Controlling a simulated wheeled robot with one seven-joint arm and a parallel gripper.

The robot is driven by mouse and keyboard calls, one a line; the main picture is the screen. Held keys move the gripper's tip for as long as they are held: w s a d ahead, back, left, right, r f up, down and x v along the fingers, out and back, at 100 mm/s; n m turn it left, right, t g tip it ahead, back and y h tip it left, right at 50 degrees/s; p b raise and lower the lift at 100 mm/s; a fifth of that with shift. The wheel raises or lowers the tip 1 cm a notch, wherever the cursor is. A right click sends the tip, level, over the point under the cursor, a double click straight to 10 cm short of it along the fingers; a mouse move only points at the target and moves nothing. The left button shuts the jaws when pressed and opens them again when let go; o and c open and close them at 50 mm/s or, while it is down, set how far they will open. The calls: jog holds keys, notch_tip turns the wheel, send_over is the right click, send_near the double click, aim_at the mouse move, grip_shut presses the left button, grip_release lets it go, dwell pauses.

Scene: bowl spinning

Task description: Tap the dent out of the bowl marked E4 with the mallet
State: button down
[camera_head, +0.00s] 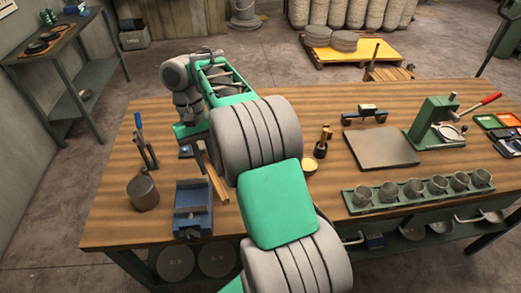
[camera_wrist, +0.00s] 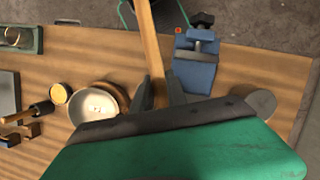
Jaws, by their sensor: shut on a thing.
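My gripper (camera_wrist: 160,88) is shut on the wooden handle (camera_wrist: 151,45) of the mallet, above the bench. The handle also shows below my wrist in the head view (camera_head: 214,180). The mallet's head cannot be made out. A pale metal bowl (camera_wrist: 93,104) sits in a round wooden holder (camera_wrist: 118,94), left of my gripper and apart from it in the wrist view. My arm hides this bowl in the head view. No E4 mark or dent can be read on it at this size.
A blue vice (camera_head: 192,209) stands at the front of the bench (camera_head: 110,220), with a dark cylinder (camera_head: 142,193) left of it. A grey plate (camera_head: 380,148), a row of metal cups (camera_head: 413,189) and a green press (camera_head: 433,120) stand to the right.

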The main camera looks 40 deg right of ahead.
jog(key=s+d+f+m+t+y, duration=0.1)
jog(key=d+m+t, duration=0.1)
jog(key=d+m, duration=0.5)
jog(key=s+d+f+m+t+y+b, duration=0.1)
jog(key=d+m+t+y, duration=0.1)
jog(key=d+m, duration=0.5)
jog(key=m, duration=0.3)
jog(key=shift+s+d+f, duration=0.15)
jog(key=shift+s+f, duration=0.25)
jog(key=shift+r, duration=0.15)
jog(key=shift+p, duration=0.3)
notch_tip(320, 180, down, 8)
jog(key=b, duration=0.4)
jog(key=shift+r+b, duration=0.25)
jog(key=shift+b, duration=0.15)
notch_tip(320, 180, up, 6)
jog(key=p, duration=0.7)
jog(key=shift+r+p, duration=0.15)
jog(key=shift+p, duration=0.2)
